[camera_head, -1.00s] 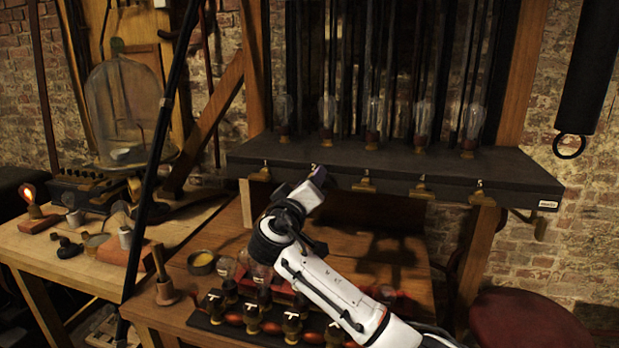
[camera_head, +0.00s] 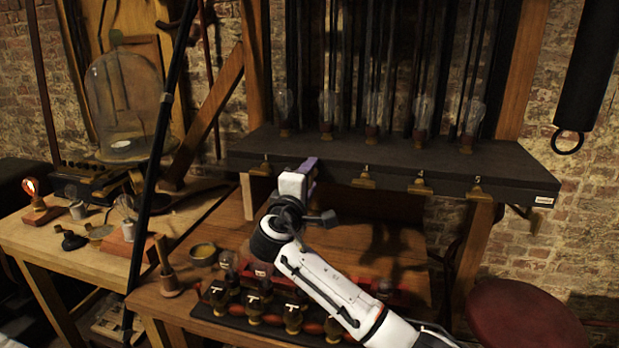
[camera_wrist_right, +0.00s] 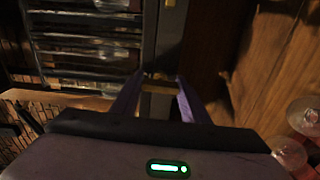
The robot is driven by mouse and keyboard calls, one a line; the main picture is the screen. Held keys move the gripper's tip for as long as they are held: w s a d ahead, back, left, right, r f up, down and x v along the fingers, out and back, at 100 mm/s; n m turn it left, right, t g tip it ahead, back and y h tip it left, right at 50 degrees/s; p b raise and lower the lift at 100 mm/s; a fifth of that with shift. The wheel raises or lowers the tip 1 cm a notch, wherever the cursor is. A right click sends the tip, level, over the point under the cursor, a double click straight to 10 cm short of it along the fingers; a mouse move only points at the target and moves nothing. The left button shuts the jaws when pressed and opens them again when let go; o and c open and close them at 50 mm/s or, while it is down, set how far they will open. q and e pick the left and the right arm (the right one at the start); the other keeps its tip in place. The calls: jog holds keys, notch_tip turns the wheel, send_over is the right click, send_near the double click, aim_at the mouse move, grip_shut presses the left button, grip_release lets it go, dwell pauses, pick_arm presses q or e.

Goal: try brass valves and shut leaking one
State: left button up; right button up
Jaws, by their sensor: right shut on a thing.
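A row of brass valves hangs along the front edge of a dark shelf (camera_head: 400,160). The leftmost valve (camera_head: 260,169) is clear of my arm. To the right of my gripper are a middle valve (camera_head: 363,180), another valve (camera_head: 420,187) and the rightmost valve (camera_head: 481,193). My right gripper (camera_head: 308,166) is at the shelf edge between the leftmost and middle valves, and covers the second valve there. In the right wrist view its purple fingers (camera_wrist_right: 156,98) are shut on a brass valve (camera_wrist_right: 158,84). My left gripper is not in view.
Glass tubes (camera_head: 372,110) stand on the shelf above the valves.

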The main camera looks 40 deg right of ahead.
jog(key=shift+f+n, duration=0.15)
jog(key=shift+n, duration=0.25)
jog(key=o, duration=1.1)
jog(key=shift+c, duration=0.2)
jog(key=shift+a, duration=0.1)
jog(key=b+v, duration=0.1)
jog(key=v, duration=0.9)
jog(key=shift+s+b, duration=0.2)
jog(key=shift+b, duration=0.15)
